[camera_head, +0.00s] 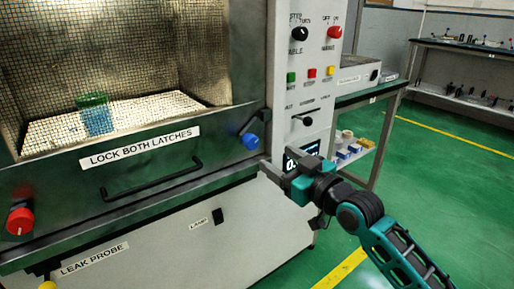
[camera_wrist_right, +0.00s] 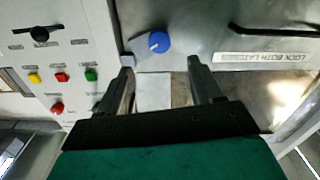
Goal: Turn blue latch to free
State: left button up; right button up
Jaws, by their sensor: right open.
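The blue latch (camera_head: 250,141) is a round blue knob at the right end of the front panel, with a dark lever behind it pointing up and right. It also shows in the right wrist view (camera_wrist_right: 158,42), at top centre beyond the fingertips, with a white mark on its face. My right gripper (camera_head: 274,170) is just below and right of the latch in the head view. In the right wrist view its two fingers (camera_wrist_right: 161,62) are spread apart with nothing held between them. They appear apart from the knob. My left gripper is out of view.
A red knob (camera_head: 20,220) sits at the panel's left end. A black bar handle (camera_head: 155,180) juts out below the "LOCK BOTH LATCHES" label. The control column (camera_head: 308,110) with switches and buttons stands right of the latch. Green floor (camera_head: 450,185) is open at right.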

aim_at(254, 143)
jog(key=b+x, duration=0.1)
jog(key=x, duration=0.6)
jog(key=shift+w+a+f+b, duration=0.15)
jog(key=shift+w+b, duration=0.1)
jog(key=shift+b, duration=0.15)
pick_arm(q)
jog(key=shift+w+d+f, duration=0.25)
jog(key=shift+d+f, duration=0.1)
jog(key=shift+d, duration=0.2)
pick_arm(e)
jog(key=shift+x, duration=0.85)
jog(key=shift+c, duration=0.5)
jog(key=c, duration=1)
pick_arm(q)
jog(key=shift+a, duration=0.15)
